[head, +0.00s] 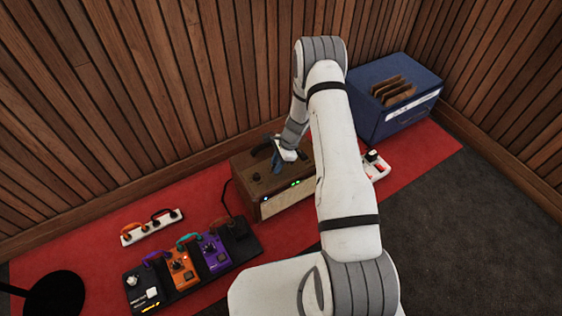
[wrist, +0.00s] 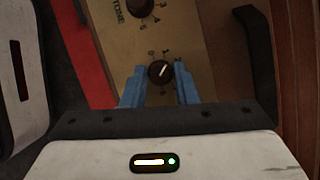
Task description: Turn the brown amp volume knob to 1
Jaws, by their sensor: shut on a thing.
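The brown amp (head: 270,182) stands on the red carpet against the wood-slat wall. In the wrist view its tan top panel (wrist: 190,45) shows a black knob (wrist: 160,72) with a white pointer line and small numbers around it. The pointer is tilted up and to the right. My gripper (wrist: 155,85) has its blue fingers on both sides of this knob and is shut on it. In the head view my gripper (head: 279,163) reaches down onto the amp top. A second knob (wrist: 140,7), beside the word TONE, sits higher in the wrist view. The number under the pointer is too small to read.
A pedalboard (head: 240,247) with several coloured pedals lies at front left. A white strip (head: 152,228) with coloured cables lies behind it. A blue crate (head: 395,110) stands at the back right. A white power strip (head: 376,168) lies right of my arm.

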